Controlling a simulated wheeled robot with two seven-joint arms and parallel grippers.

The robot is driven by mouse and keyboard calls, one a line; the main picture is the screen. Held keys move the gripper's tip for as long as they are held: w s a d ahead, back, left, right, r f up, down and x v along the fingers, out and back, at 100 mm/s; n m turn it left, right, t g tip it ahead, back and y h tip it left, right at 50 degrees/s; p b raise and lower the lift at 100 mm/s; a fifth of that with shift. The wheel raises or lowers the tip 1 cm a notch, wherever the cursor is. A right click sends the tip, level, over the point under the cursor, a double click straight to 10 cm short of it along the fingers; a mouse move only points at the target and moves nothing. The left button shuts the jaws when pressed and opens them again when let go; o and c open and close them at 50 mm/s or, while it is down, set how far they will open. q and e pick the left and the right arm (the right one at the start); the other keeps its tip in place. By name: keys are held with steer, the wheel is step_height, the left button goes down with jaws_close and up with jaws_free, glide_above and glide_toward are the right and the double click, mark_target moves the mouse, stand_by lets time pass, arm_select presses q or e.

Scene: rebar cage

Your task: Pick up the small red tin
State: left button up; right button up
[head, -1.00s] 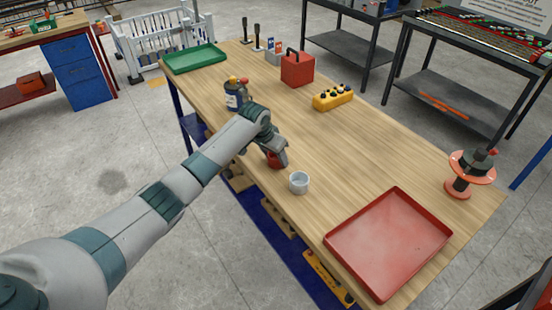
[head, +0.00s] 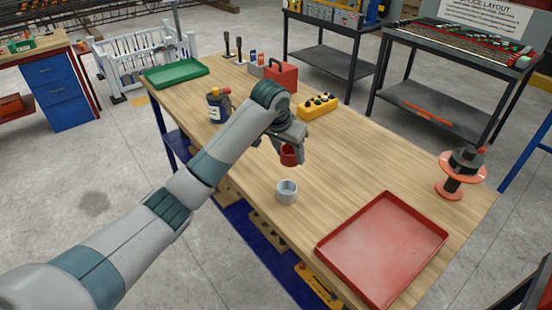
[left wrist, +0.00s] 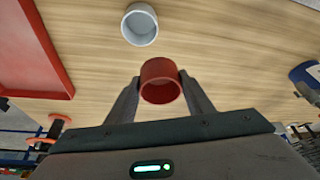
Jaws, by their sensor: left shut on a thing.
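The small red tin (head: 289,156) is held between the fingers of my left gripper (head: 287,146), raised above the wooden table in the head view. In the left wrist view the red tin (left wrist: 160,82) sits between the two fingers of the left gripper (left wrist: 161,92), one on each side. My left gripper is shut on it. A pale grey cup (head: 287,191) stands on the table just in front of the gripper. The same cup (left wrist: 140,24) shows beyond the tin in the left wrist view. My right gripper is not in view.
A red tray (head: 383,250) lies at the near right of the wooden table (head: 300,230). A dark bottle (head: 217,108), a yellow button box (head: 318,106), a red toolbox (head: 282,77), a green tray (head: 176,73) and an orange spool (head: 461,175) stand around it. The middle right is clear.

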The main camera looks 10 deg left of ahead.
arm_select(q)
steer(key=shift+s+d+r, duration=0.2)
steer(key=shift+d+r, duration=0.3)
steer(key=shift+d, duration=0.35)
steer(key=shift+r, duration=0.1)
